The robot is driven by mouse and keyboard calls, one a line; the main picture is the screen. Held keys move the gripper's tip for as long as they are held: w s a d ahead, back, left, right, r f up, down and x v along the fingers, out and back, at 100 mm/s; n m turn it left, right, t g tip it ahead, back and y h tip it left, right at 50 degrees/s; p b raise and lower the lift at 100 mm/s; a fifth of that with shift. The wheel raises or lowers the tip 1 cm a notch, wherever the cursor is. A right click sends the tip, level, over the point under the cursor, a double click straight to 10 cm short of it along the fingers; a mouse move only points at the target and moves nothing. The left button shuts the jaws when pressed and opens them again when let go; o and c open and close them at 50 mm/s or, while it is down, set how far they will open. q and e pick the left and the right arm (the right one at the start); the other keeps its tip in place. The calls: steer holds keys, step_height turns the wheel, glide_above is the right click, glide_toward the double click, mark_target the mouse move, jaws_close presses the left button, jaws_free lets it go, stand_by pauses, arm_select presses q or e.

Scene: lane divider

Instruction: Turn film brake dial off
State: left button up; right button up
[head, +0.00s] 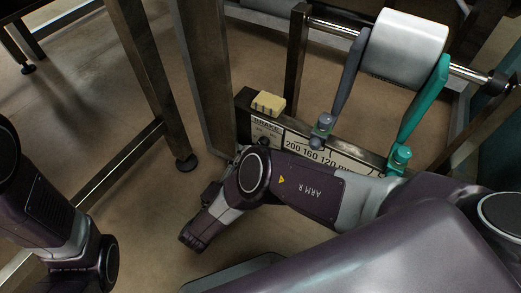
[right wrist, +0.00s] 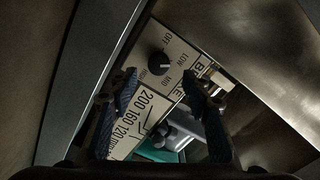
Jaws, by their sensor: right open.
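In the right wrist view, the film brake dial (right wrist: 159,63) is a round black knob on a white panel marked OFF, LOW, MID and HIGH. A small pale mark shows on its lower right side, roughly toward MID, but its exact setting is hard to read. My right gripper (right wrist: 160,76) is open, with one finger on each side of the picture, and the dial shows between and just beyond the fingertips. I see no contact. In the head view, the brake panel (head: 266,127) is partly hidden by my right arm. My left arm shows at the left; its gripper is out of view.
A white film roll (head: 408,48) hangs on a bar between grey and teal arms. A scale (head: 312,158) numbered 200, 160, 120 runs beside the panel. Metal posts (head: 205,80) stand close to the left.

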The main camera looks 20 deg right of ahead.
mark_target(262, 146)
steer(key=b+x, duration=0.2)
steer(key=x, duration=0.1)
steer(key=b+x, duration=0.1)
steer(key=shift+w+d+f, duration=0.15)
steer(key=shift+d+f, duration=0.05)
steer(key=shift+f, duration=0.1)
steer(key=shift+w+d+r+b, duration=0.25)
steer(key=shift+w+d+b, duration=0.35)
steer(key=shift+d+b, duration=0.2)
steer(key=c, duration=1.1)
steer(key=shift+c, duration=0.2)
